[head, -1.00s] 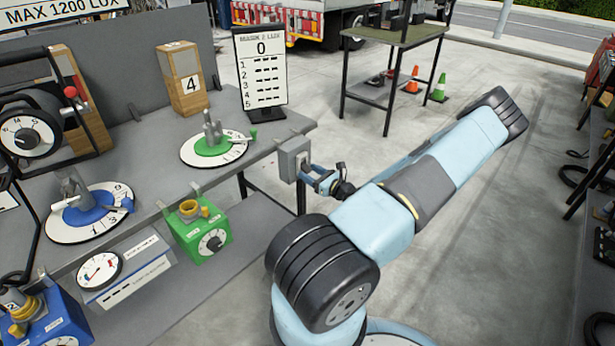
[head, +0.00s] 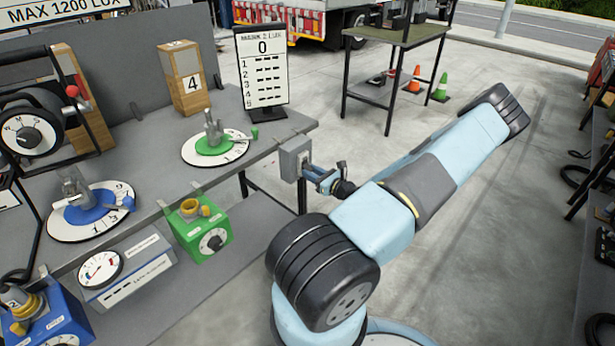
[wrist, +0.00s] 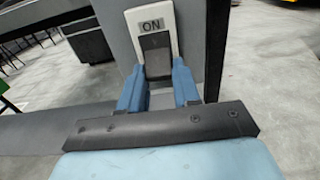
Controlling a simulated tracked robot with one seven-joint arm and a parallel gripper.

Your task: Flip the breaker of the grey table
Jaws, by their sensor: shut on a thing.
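The breaker is a grey box (head: 294,158) fixed at the right end of the grey table (head: 165,180). In the wrist view its light plate (wrist: 150,22) carries the word ON above a dark lever (wrist: 156,55). My gripper (head: 312,175) reaches the breaker's right face from the right. In the wrist view the two blue fingers of my gripper (wrist: 158,88) stand on either side of the dark lever, shut on it. The lower end of the lever is between the fingers and partly hidden.
A green box (head: 200,228) with a dial hangs at the table's front edge. A sign board (head: 262,68) and a green dial (head: 213,147) stand on the table near the breaker. A table leg is below the breaker.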

